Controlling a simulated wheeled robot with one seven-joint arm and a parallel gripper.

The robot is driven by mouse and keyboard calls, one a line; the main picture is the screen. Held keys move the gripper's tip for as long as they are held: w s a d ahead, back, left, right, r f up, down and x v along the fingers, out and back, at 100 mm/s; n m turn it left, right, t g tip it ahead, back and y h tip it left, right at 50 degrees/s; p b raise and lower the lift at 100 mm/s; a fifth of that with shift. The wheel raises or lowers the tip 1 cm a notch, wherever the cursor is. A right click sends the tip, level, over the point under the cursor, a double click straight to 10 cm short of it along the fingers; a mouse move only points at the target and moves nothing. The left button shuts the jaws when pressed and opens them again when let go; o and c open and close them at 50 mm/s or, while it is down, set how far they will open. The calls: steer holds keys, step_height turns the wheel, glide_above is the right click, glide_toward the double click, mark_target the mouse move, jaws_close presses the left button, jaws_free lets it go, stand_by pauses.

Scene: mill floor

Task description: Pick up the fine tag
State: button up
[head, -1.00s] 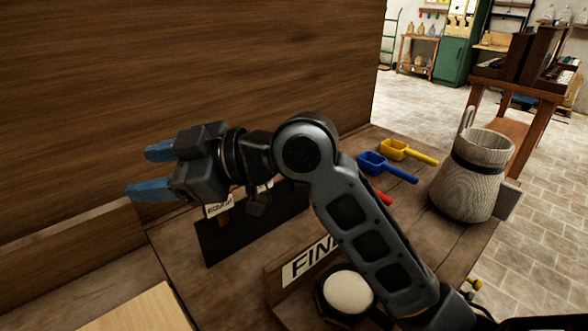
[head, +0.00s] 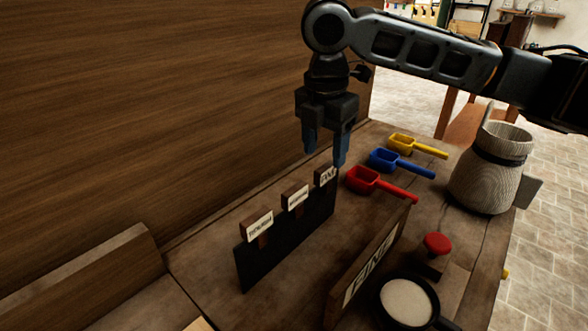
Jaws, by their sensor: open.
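Several small wooden tags with white labels stand in a row on a black rack (head: 285,245). The tag at the rack's far right end, whose label seems to read FINE, is the fine tag (head: 326,177). My gripper (head: 325,155) points down just above this tag, with its two blue fingers apart and nothing between them. The fingertips come close to the top of the tag; I cannot tell whether they touch it. The other two tags, the middle tag (head: 296,197) and the left tag (head: 258,228), have labels too small to read surely.
Red (head: 365,180), blue (head: 385,159) and yellow (head: 403,143) scoops lie right of the rack. A larger board (head: 372,265) marked FINE stands in front, beside a pan of white stuff (head: 407,302) and a red knob (head: 437,243). A grey jug (head: 487,180) stands at right.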

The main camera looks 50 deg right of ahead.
mark_target(325, 166)
steer(key=shift+d, duration=0.3)
steer(key=shift+w+f, duration=0.1)
steer(key=shift+f, duration=0.1)
steer(key=f, duration=0.7)
steer(key=shift+d+f, duration=0.1)
steer(key=shift+d, duration=0.25)
steer(key=shift+c, duration=0.2)
jaws_close()
